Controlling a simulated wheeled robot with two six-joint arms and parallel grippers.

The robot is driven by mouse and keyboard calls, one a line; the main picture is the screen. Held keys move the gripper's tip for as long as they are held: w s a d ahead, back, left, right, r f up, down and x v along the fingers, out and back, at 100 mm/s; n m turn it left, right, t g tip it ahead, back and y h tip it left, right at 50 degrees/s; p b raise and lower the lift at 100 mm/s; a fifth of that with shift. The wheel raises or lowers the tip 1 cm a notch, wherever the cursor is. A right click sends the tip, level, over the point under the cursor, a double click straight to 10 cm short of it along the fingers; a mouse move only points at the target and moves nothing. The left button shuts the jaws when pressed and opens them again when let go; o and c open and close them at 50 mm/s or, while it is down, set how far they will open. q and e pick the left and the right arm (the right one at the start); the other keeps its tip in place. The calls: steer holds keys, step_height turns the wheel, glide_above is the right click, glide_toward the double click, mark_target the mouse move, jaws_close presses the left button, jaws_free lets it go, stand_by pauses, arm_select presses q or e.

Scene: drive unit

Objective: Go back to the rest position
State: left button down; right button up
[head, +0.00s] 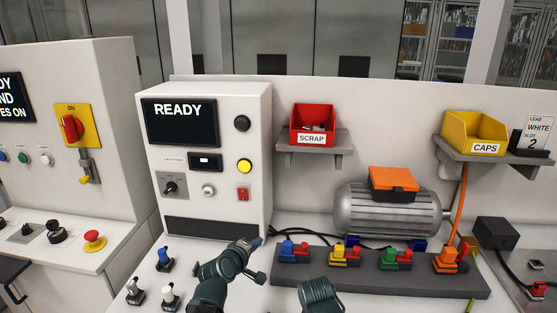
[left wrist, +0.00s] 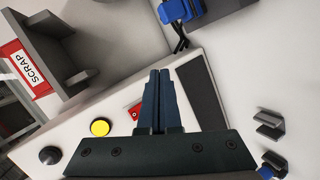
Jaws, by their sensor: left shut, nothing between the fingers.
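My left gripper (head: 256,243) is in front of the lower right of the white control box (head: 210,120), whose screen reads READY. In the left wrist view its two dark fingers (left wrist: 160,78) are together with nothing between them. The box's yellow button (left wrist: 100,127) and red switch (left wrist: 135,112) show near the fingers there. A blue connector (left wrist: 182,10) is beyond the fingertips. A dark green rounded part of mine shows at the bottom of the head view, but my right gripper's fingers do not show.
A grey block (head: 380,273) with several coloured connectors lies right of my left gripper. Behind it stands a motor (head: 385,215) with an orange top. A red SCRAP bin (head: 312,120) and yellow CAPS bin (head: 474,130) sit on wall shelves. Small clamps (head: 165,260) stand on the bench at left.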

arm_select(q)
steer(key=s+d+f+m+g, duration=0.2)
steer(key=s+d+f+m, duration=0.1)
steer(key=s, duration=0.1)
steer(key=s+d+f+m+g, duration=0.3)
steer(key=s+f, duration=0.1)
steer(key=s+d+f+m+g, duration=0.2)
steer(key=s+d+f+m, duration=0.1)
steer(key=shift+s+d+f+g, duration=0.15)
steer(key=shift+s+g, duration=0.25)
steer(key=s+f+m+g, duration=0.1)
steer(key=s, duration=0.1)
steer(key=s+m+g+y, duration=0.1)
steer(key=s, duration=0.1)
steer(key=s+f+m+g+y, duration=0.1)
steer(key=s+m, duration=0.1)
steer(key=shift+s+a+f, duration=0.25)
steer(key=shift+s+f, duration=0.1)
steer(key=s+y, duration=0.1)
steer(key=s+a+m+g+y, duration=0.1)
steer(key=s, duration=0.1)
steer(key=s+a+m+g+y, duration=0.1)
steer(key=s, duration=0.1)
steer(key=shift+s+f, duration=0.15)
